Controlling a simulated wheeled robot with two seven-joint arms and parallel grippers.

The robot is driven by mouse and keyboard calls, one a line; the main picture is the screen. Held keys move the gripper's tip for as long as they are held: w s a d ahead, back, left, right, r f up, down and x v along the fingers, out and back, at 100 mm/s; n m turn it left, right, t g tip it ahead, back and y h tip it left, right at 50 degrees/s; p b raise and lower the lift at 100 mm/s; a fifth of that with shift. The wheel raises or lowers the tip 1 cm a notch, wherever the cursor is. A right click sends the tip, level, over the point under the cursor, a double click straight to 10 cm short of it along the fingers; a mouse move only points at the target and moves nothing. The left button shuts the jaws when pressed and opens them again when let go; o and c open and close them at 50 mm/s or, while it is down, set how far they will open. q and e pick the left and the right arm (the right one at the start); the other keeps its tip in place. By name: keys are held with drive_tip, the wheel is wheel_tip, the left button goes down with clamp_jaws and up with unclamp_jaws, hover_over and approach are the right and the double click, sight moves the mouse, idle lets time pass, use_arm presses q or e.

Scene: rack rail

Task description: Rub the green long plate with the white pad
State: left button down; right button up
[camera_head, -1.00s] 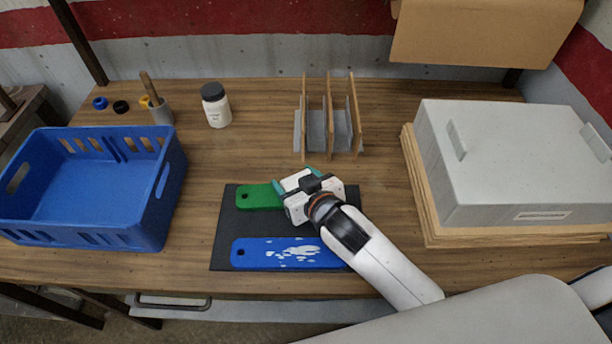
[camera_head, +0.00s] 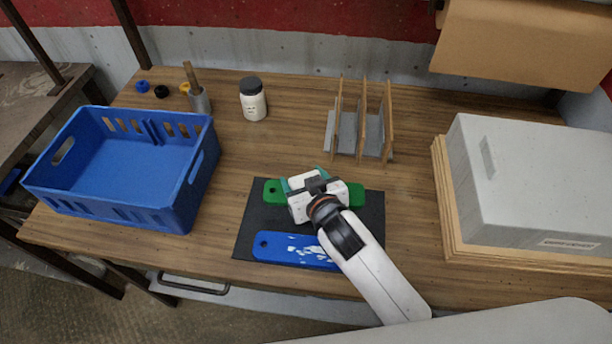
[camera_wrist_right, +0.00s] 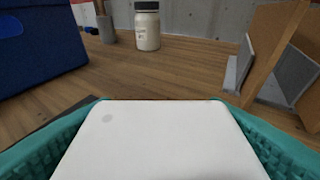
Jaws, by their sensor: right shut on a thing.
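The green long plate (camera_head: 272,191) lies on a dark mat (camera_head: 252,226). Its left end shows, and its right end (camera_head: 356,196) shows past my gripper; its middle is hidden. My right gripper (camera_head: 305,179), with teal fingers, is shut on the white pad (camera_head: 303,177) over the middle of the green plate. The white pad (camera_wrist_right: 155,140) fills the lower right wrist view between the teal fingers. I cannot tell whether the pad touches the plate. My left gripper is not in view.
A blue plate with white marks (camera_head: 275,248) lies in front, partly under my right arm. A blue crate (camera_head: 190,205) stands left, a white jar (camera_head: 253,105) and wooden rack (camera_head: 360,125) behind, and a grey box (camera_head: 520,190) right. Bare tabletop lies between jar and mat.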

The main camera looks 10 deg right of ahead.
drive_tip(key=shift+s+d+r+p, duration=0.1)
drive_tip(key=shift+s+d+p, duration=0.1)
drive_tip(key=shift+d+p, duration=0.45)
drive_tip(key=shift+s+d+p, duration=0.15)
drive_tip(key=shift+d+p, duration=0.1)
drive_tip(key=shift+d, duration=0.65)
drive_tip(key=shift+s+d+p, duration=0.15)
drive_tip(key=shift+d+p, duration=0.2)
drive_tip(key=shift+d, duration=0.35)
drive_tip(key=shift+s+d+p, duration=0.1)
drive_tip(key=shift+d+p, duration=0.2)
drive_tip(key=shift+d, duration=0.4)
drive_tip(key=shift+s+d, duration=0.15)
drive_tip(key=shift+d, duration=0.5)
drive_tip(key=shift+f, duration=0.2)
drive_tip(key=shift+r, duration=0.1)
wheel_tip(320, 180, up, 6)
drive_tip(key=p, duration=0.6)
drive_tip(key=shift+p, duration=0.3)
wheel_tip(320, 180, up, 3)
drive_tip(key=p, duration=0.3)
